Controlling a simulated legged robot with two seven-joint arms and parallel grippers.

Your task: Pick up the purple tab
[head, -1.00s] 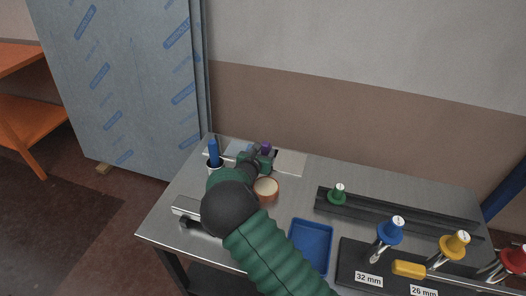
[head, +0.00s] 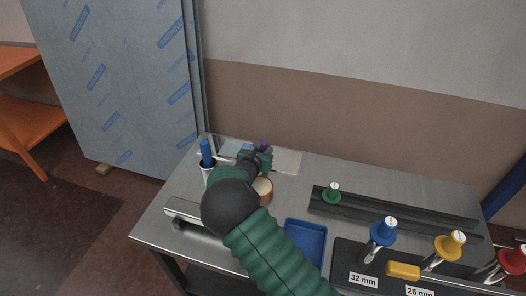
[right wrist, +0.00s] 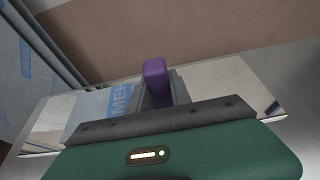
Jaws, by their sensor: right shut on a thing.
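The purple tab (right wrist: 154,68) stands upright between the fingers of my right gripper (right wrist: 160,92) in the right wrist view, and the fingers are shut on it. In the head view the purple tab (head: 264,145) shows as a small patch at the tip of my right gripper (head: 258,152), near the back edge of the steel table. Its lower part is hidden by the fingers. A flat, shiny sheet with a blue printed patch (right wrist: 92,104) lies below and around it. I cannot tell whether the tab still touches the sheet. My left gripper is not in view.
A cup with a blue marker (head: 207,152) stands left of my right arm. A round orange-rimmed container (head: 264,188) is partly behind the arm. A film-wrapped panel stands behind left.

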